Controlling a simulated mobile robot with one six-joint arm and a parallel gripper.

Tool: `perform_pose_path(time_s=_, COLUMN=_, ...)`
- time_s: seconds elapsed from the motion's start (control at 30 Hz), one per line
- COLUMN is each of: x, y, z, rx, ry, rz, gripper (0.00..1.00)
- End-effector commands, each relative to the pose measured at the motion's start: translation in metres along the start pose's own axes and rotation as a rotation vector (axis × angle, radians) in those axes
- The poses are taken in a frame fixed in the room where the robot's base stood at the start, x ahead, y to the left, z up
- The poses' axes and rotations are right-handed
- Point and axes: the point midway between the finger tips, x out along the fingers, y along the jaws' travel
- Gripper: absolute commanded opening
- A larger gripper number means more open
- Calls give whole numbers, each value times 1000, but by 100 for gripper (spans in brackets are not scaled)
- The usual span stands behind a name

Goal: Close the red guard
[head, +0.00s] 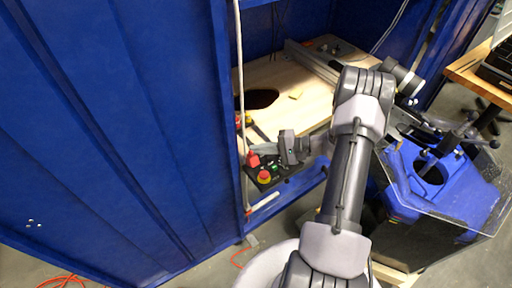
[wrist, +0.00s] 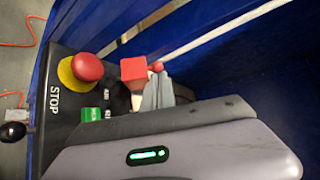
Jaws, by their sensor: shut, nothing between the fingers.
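The red guard (wrist: 134,72) shows in the wrist view as a small red block at the far end of a black control panel (wrist: 62,135). It also shows in the head view (head: 253,160) at the panel's upper left. I cannot tell how far open it stands. My gripper (wrist: 160,88) is shut and empty, its grey fingertips right beside the guard; I cannot tell whether they touch it. In the head view my gripper (head: 266,151) reaches left over the panel. My fingers hide part of the panel near the guard.
A red stop button (wrist: 87,67) on a yellow ring and a green button (wrist: 90,114) sit close to the guard. A blue cabinet wall (head: 120,120) stands left of the panel. A wooden board (head: 290,85) with a dark hole lies behind.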

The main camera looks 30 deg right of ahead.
Motion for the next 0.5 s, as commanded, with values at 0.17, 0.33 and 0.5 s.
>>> perform_pose_path(time_s=0.17, x=-3, y=4, z=2, rx=1, ry=1, rz=0, gripper=0)
perform_pose_path(time_s=0.33, x=-4, y=5, z=4, rx=1, ry=0, rz=0, gripper=0)
perform_pose_path(time_s=0.5, x=-5, y=6, z=5, rx=1, ry=0, rz=0, gripper=0)
